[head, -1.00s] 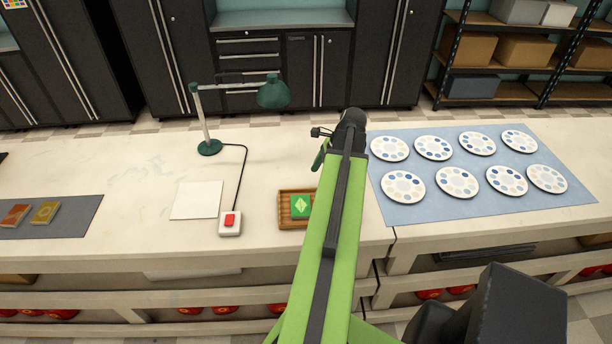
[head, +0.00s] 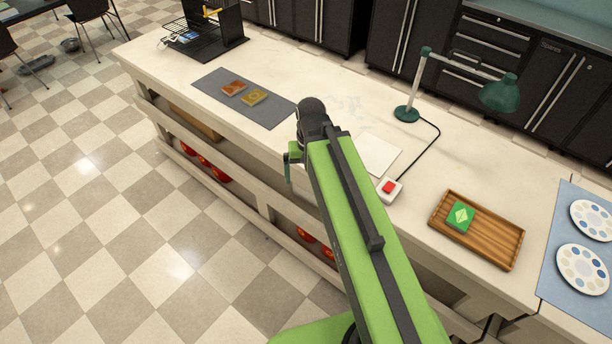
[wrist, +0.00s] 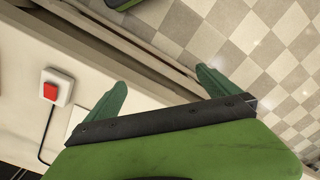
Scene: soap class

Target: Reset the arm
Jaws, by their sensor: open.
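My green arm reaches up the middle of the head view, over the front edge of the workbench (head: 340,90). My gripper (head: 290,165) is at its far end, beside the bench's front edge, and only partly shows there. In the wrist view my gripper (wrist: 158,88) has its two green fingers spread wide, with nothing between them. It is open and empty. Below it lie the bench edge and the checkered floor (wrist: 255,50).
A red-button switch (head: 389,189) is wired to a green lamp (head: 498,93). A wooden tray (head: 490,248) holds a green soap box (head: 459,217). A grey mat (head: 270,112) bears two small boxes. A blue mat (head: 560,230) with palettes is at right. Open floor lies left.

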